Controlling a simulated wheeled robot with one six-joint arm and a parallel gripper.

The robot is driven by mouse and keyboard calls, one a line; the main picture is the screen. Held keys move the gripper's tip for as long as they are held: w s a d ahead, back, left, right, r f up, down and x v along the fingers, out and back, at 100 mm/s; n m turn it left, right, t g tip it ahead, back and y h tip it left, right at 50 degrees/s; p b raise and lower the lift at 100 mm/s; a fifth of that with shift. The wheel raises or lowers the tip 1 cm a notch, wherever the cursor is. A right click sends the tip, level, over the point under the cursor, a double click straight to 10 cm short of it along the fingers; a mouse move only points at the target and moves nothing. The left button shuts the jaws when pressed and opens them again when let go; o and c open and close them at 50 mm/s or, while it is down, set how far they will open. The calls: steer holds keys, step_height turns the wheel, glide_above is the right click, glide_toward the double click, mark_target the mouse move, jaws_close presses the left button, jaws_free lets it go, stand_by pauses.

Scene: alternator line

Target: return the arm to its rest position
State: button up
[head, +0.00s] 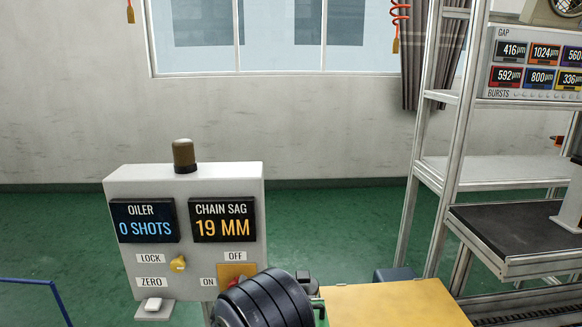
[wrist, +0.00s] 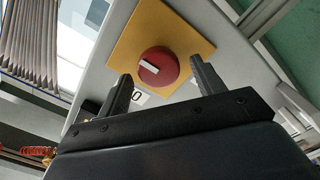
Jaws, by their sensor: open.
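My gripper (wrist: 162,92) is open and empty in the wrist view, its two dark fingers apart. Just beyond the fingertips is a red rotary switch (wrist: 158,68) with a white pointer on a yellow plate (wrist: 190,38). No contact between fingers and switch is visible. The gripper fingers cannot be made out in the head view.
The box reads OILER 0 SHOTS and CHAIN SAG 19 MM, with a yellow lock knob (head: 178,263), a white zero button (head: 152,305) and a brown lamp (head: 184,156) on top. A yellow surface (head: 395,303) and an aluminium rack (head: 432,170) stand to the right. A blue rail (head: 45,283) is at left.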

steer(key=shift+s+d+r+m+b, duration=0.1)
steer(key=shift+s+m+b, duration=0.25)
steer(key=shift+m+b, duration=1)
steer(key=shift+s+d+f+m+b, duration=0.1)
steer(key=shift+s+m+b, duration=0.4)
steer(key=shift+m, duration=1.7)
steer(key=shift+s+d+r+m+b, duration=0.1)
steer(key=shift+s+m+b, duration=0.15)
steer(key=shift+m+b, duration=1.15)
steer(key=shift+m+p, duration=0.3)
steer(key=shift+m, duration=0.05)
